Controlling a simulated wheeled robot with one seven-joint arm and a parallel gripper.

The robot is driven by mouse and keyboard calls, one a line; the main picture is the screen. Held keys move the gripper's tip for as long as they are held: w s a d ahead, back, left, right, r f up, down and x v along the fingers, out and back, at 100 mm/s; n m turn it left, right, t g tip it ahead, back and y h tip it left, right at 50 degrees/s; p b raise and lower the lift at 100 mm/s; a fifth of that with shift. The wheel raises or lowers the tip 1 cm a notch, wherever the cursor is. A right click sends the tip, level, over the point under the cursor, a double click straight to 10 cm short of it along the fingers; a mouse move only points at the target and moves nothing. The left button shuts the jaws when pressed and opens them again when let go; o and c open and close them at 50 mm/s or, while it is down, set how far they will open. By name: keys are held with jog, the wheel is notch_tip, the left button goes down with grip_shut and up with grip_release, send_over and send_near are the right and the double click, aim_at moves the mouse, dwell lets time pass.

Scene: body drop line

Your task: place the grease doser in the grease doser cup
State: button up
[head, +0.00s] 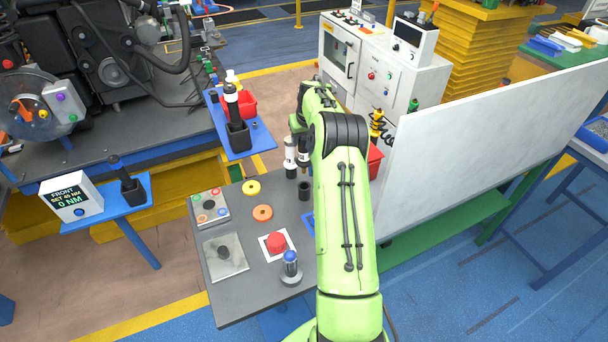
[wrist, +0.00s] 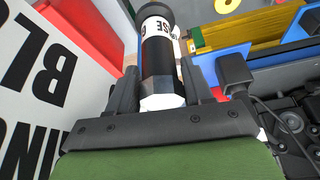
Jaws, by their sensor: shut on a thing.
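In the wrist view my gripper (wrist: 160,84) is shut on a dark cylindrical doser (wrist: 158,55) with a white label. Only part of its lettering shows, and its far end runs up towards the top edge. In the head view my arm hides the gripper fingers. Black-and-white cylinders (head: 290,157) show just left of my arm; I cannot tell whether one is the held doser. Below them a small dark cup (head: 305,190) stands on the grey table, close to the arm. It appears apart from the cylinders above, and its inside is too small to read.
The grey table (head: 224,300) also holds a yellow ring (head: 251,187), an orange ring (head: 262,212), a red button (head: 276,243) and a blue-topped device (head: 290,268). A black holder (head: 238,136) stands on a blue shelf. A white panel (head: 490,150) rises right of my arm.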

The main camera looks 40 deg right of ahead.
aim_at(305, 161)
notch_tip(305, 161, down, 11)
jog(key=shift+f+p, duration=0.15)
jog(key=shift+p, duration=0.15)
jog(key=o, duration=1)
jog(key=shift+c, duration=0.2)
